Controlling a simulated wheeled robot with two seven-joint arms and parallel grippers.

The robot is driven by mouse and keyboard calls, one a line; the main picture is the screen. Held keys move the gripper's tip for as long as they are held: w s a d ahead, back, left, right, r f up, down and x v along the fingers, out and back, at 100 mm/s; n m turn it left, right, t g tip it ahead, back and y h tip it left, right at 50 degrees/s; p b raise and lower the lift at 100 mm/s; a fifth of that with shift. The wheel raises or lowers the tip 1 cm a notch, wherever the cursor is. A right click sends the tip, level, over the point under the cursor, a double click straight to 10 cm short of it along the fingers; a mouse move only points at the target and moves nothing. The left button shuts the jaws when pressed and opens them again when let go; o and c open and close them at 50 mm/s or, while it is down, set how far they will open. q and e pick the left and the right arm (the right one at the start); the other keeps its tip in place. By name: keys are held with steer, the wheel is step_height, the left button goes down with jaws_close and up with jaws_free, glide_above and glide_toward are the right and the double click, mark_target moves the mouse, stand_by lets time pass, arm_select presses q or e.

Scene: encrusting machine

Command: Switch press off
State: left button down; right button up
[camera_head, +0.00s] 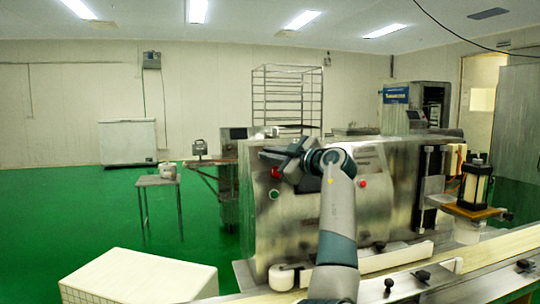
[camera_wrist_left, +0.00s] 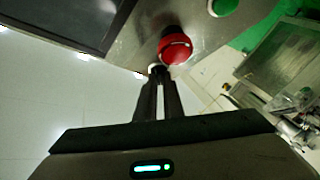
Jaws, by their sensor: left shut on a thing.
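A steel machine (camera_head: 400,180) has a red button (camera_head: 276,173) above a green button (camera_head: 274,194) on its left front panel. My left gripper (camera_head: 270,157) is up at this panel, by the red button. In the left wrist view the round red button (camera_wrist_left: 176,47) is at the fingertips of my left gripper (camera_wrist_left: 157,72), with the green button (camera_wrist_left: 222,6) farther up right. My right gripper is not in view.
Another red button (camera_head: 362,182) is on the machine's front, right of my arm. A dark screen (camera_wrist_left: 70,20) is left of the button in the wrist view. A conveyor (camera_head: 480,250) runs along the front right. A white box (camera_head: 138,278) stands at lower left.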

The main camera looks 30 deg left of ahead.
arm_select(q)
steer(key=c, duration=1.9)
jaws_free()
steer(key=shift+o, duration=0.2)
steer(key=shift+d, duration=0.15)
